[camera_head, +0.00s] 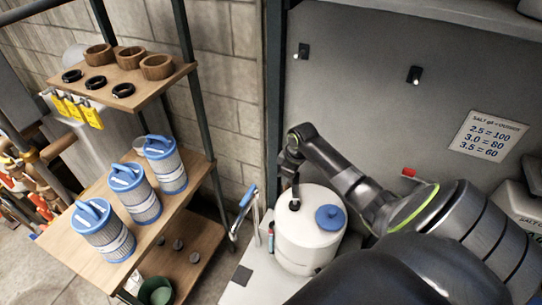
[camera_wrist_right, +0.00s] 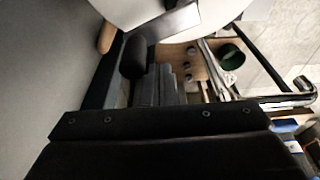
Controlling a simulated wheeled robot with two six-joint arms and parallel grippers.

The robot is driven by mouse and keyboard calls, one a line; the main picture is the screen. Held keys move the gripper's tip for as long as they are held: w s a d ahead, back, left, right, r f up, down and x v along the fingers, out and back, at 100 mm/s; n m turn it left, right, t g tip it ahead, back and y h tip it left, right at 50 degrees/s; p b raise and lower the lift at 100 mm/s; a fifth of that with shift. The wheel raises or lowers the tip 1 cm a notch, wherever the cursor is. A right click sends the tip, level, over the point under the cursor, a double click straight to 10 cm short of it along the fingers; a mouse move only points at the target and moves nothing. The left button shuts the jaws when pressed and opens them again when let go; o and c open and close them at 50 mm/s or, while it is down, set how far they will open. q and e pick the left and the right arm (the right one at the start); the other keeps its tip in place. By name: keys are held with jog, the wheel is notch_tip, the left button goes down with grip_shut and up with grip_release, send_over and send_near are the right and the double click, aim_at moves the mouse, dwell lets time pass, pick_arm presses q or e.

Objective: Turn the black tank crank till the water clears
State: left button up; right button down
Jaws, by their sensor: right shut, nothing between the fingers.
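The white tank (camera_head: 312,236) with a blue cap (camera_head: 330,217) stands on a pale bench top. Its black crank (camera_head: 294,204) is on top, left of the cap, with a dark upright part rising toward my right gripper (camera_head: 291,172). That gripper is shut and empty, pointing down just above the crank; whether they touch I cannot tell. In the right wrist view, a black rounded knob (camera_wrist_right: 132,58), seemingly the crank's handle, lies beside the fingers, with the white tank (camera_wrist_right: 215,12) beyond. The water is not visible. My left gripper is not in view.
A wooden shelf rack (camera_head: 175,238) with several blue-capped filter cartridges (camera_head: 129,192) stands at left. A blue-handled tool (camera_head: 248,199) and a small bottle (camera_head: 271,237) stand close left of the tank. A grey panel with a salt sign (camera_head: 487,136) is behind.

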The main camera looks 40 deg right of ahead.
notch_tip(320, 180, up, 7)
jog(key=shift+f, duration=0.2)
dwell(0.3)
jog(key=shift+f, duration=0.1)
dwell(0.4)
